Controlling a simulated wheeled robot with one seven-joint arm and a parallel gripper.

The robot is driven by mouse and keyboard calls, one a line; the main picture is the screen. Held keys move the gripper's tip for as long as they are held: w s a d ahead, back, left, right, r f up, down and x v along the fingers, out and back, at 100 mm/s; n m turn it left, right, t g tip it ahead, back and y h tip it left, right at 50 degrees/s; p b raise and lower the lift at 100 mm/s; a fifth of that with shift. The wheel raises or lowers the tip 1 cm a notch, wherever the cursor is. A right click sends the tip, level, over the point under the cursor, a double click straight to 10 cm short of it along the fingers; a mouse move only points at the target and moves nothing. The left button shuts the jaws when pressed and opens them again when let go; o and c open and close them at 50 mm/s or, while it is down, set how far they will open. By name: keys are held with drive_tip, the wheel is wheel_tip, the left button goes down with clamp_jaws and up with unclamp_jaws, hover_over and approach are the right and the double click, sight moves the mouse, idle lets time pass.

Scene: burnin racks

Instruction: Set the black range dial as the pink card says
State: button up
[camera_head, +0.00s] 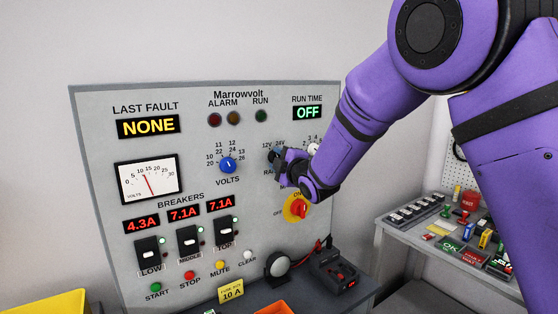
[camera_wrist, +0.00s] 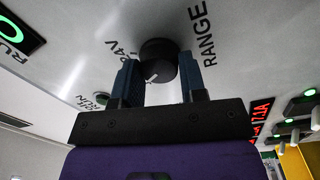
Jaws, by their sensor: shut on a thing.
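The black range dial (camera_wrist: 157,52) is on the grey panel (camera_head: 100,120), between the two blue fingers of my gripper (camera_wrist: 160,70) in the wrist view. The fingers are shut on its sides. A white mark shows on the dial, but I cannot tell for sure which label it points at. A 24V label and the word RANGE are beside it; in the head view 12V and 24V are above it. There my gripper (camera_head: 282,162) covers most of the dial and part of the RANGE label. I cannot make out a pink card in either view.
A red and yellow rotary switch (camera_head: 296,208) is just below my gripper. A white knob (camera_head: 313,148) is partly hidden by my arm. The blue volts knob (camera_head: 228,165) is to the left. A yellow 10 A card (camera_head: 231,291) stands below the panel. A cluttered side bench (camera_head: 393,236) is right.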

drive_tip(key=shift+n, duration=0.5)
drive_tip(key=o, duration=0.9)
drive_tip(key=v, duration=1)
drive_tip(key=shift+s+d, duration=0.25)
drive_tip(key=shift+s, duration=0.05)
